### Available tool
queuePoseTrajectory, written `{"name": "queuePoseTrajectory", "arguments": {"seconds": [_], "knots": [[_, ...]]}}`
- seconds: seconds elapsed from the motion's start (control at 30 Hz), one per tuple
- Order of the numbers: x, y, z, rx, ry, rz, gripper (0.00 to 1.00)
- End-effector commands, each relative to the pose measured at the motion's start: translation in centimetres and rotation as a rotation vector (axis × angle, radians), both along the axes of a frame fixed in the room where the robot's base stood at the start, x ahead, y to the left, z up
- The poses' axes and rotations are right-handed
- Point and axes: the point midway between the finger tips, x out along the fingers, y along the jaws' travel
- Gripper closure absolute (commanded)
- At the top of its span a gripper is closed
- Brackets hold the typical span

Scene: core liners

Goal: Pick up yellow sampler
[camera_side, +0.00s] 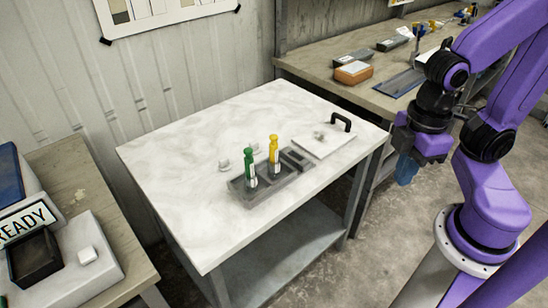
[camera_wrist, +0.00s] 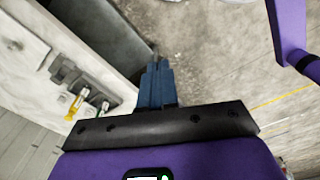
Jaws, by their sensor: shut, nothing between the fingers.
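The yellow sampler (camera_side: 273,149) stands upright in a dark grey rack (camera_side: 254,201) on the white marbled table. A green sampler (camera_side: 249,165) stands upright just left of it in the same rack. In the wrist view the yellow sampler (camera_wrist: 76,102) is at the left, with the rack (camera_wrist: 92,78) around its base. My gripper (camera_side: 405,172) hangs off the right side of the table, well apart from both samplers. In the wrist view its blue fingers (camera_wrist: 158,70) are together with nothing between them, over the floor.
A white lid with a black handle (camera_side: 341,122) lies right of the rack on the table (camera_side: 180,150). Small white pieces (camera_side: 224,162) sit behind the rack. A back bench (camera_side: 320,60) holds blocks and tools. A READY sign (camera_side: 28,221) stands at left. The table's left half is clear.

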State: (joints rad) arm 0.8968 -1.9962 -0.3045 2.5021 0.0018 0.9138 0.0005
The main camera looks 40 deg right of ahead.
Motion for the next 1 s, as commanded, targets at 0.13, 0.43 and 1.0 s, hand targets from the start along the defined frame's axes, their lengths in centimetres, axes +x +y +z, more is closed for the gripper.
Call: {"name": "queuePoseTrajectory", "arguments": {"seconds": [0.13, 0.43, 1.0], "knots": [[0.0, 0.0, 0.0, 0.000, 0.000, 0.000, 1.00], [0.0, 0.0, 0.0, 0.000, 0.000, 0.000, 0.87], [0.2, 1.6, -0.9, 0.047, 0.011, -0.038, 0.45]]}}
